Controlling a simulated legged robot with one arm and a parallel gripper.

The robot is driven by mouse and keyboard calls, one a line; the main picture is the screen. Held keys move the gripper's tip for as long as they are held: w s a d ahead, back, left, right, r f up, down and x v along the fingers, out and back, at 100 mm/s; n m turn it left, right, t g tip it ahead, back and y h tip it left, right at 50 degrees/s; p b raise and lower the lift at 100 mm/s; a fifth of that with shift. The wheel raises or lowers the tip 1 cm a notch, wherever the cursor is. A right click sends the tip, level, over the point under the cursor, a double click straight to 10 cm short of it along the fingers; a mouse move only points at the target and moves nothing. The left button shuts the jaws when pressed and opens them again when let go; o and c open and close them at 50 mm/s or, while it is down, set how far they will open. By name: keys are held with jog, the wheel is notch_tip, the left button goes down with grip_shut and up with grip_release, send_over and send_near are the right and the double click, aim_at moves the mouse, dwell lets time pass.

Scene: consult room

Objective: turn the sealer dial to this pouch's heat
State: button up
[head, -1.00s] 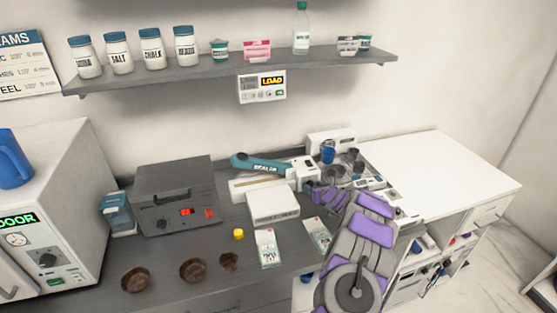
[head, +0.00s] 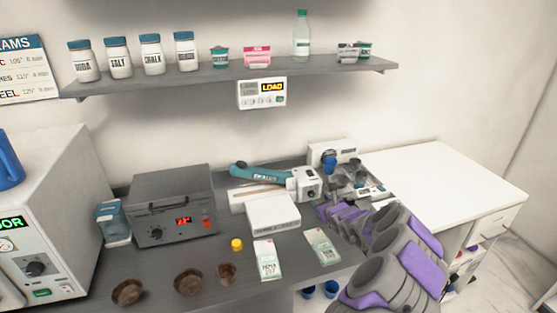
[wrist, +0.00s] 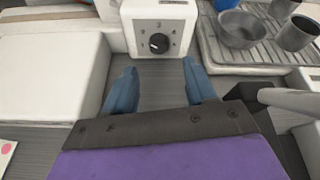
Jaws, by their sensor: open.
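The sealer (head: 258,196) has a teal lever and a white control box (head: 306,184) at its right end. In the wrist view its black dial (wrist: 159,43) sits on a pale panel with numbers around it; a 3 shows at the top. Its small pale mark seems to be on the left, but the exact setting is hard to read. My gripper (wrist: 160,85) is open and empty, its two blue fingers apart, just short of the dial and below it in the picture. Two pale pouches, left (head: 268,260) and right (head: 322,246), lie on the counter; their small print is unreadable.
A drying rack with metal cups (wrist: 294,33) and a bowl (wrist: 243,28) stands right of the dial. A white box (head: 273,213) lies before the sealer. A grey device (head: 173,205) and brown bowls (head: 188,282) are left. The white counter (head: 440,180) at right is clear.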

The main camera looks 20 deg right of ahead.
jog(key=shift+v, duration=0.95)
jog(key=r+p+v, duration=0.1)
jog(key=p+v, duration=0.3)
jog(key=v, duration=0.6)
jog(key=w+a+r+n+t+y, duration=0.2)
jog(key=a+r+n+y, duration=0.6)
jog(key=a+r, duration=1)
jog(key=shift+w+a+r+n, duration=0.2)
jog(key=shift+w+r+n, duration=0.35)
jog(key=shift+r+n, duration=1.05)
jog(key=shift+f+n, duration=0.3)
jog(key=shift+f, duration=0.05)
